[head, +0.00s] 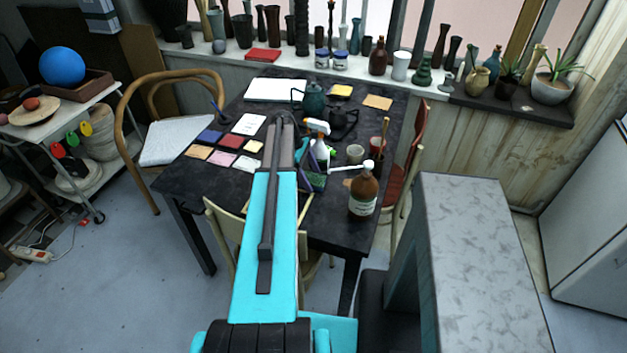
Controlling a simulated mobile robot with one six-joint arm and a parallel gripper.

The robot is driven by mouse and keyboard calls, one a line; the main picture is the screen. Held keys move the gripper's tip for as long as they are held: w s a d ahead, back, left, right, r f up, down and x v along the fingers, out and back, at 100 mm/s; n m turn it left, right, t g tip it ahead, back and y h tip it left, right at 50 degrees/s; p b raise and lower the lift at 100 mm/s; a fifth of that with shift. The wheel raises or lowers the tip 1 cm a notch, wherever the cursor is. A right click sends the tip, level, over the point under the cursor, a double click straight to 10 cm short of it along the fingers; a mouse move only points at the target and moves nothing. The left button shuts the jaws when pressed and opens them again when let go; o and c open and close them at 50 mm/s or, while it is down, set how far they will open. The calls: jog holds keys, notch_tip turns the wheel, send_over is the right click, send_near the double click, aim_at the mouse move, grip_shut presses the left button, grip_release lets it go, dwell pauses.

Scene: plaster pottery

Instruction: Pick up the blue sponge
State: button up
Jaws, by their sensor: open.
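A flat blue square piece (209,136), which looks like the blue sponge, lies on the left part of the dark table (190,180). It sits among other flat coloured squares, with a red one (231,141) just to its right. My gripper (283,122) is at the far end of my cyan arm, over the middle of the table and to the right of the blue piece. It is open and apart from the blue piece; the gap between its fingers is hard to see from here. My arm hides part of the table.
A brown bottle (364,192), a spray bottle (318,146), a teapot (314,98) and a cup (355,154) stand on the table's right side. Chairs surround the table, one with a white seat (172,143) at left. Many vases line the windowsill (240,52).

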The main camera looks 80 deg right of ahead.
jog(key=shift+f, duration=0.25)
dwell(0.7)
jog(key=shift+c, duration=0.5)
jog(key=c, duration=1)
